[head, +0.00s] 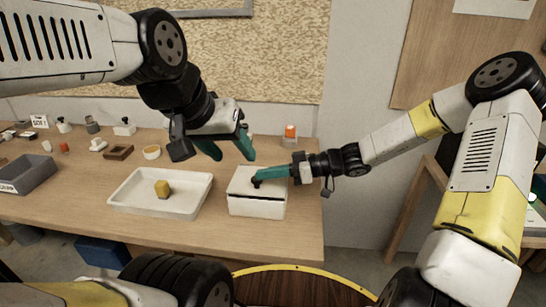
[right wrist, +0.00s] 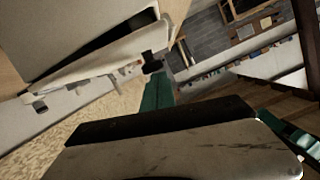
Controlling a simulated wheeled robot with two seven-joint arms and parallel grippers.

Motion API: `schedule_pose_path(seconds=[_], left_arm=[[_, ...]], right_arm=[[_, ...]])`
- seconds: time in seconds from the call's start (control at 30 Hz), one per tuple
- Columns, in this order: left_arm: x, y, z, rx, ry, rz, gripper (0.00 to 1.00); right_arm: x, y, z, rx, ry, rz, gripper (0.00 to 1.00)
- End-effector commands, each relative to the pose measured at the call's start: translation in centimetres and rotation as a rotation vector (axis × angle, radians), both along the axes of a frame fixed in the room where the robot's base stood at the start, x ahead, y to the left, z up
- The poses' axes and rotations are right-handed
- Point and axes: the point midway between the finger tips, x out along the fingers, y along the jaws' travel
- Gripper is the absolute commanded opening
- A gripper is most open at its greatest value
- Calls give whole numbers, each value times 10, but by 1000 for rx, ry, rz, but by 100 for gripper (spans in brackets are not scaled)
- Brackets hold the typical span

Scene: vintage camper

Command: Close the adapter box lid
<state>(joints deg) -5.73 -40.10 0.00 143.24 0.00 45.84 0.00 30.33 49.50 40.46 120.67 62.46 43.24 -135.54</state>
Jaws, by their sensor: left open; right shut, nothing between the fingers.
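The adapter box (head: 257,206) is a white box on the wooden workbench, right of the white tray. Its lid (head: 240,184) lies over the top, with a dark gap along the front below it. The box (right wrist: 85,45) and its dark gap also show in the right wrist view. My right gripper (head: 262,175) is shut and empty, its teal fingers over the lid at a small black knob (head: 256,183). In the right wrist view the fingertips (right wrist: 157,82) are close to the knob (right wrist: 152,66); contact is unclear. My left gripper (head: 233,153) is open and empty, above and behind the box.
The white tray (head: 125,192) holds a yellow block (head: 162,189). A grey bin (head: 30,175) stands far left. Small items line the back, including an orange-topped one (head: 290,134). The bench's right edge is close to the box. A round wooden stool top (head: 300,290) is in front.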

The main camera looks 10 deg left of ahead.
Motion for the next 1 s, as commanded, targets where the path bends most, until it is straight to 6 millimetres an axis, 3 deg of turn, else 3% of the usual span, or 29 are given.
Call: schedule_pose_path(seconds=[0.8, 1.0], left_arm=[[0, 0, 0, 0, 0, 0, 54], [0, 0, 0, 0, 0, 0, 54]], right_arm=[[-6, -1, -13, -6, 5, 1, 0], [3, 1, 0, -5, 0, 2, 0]])
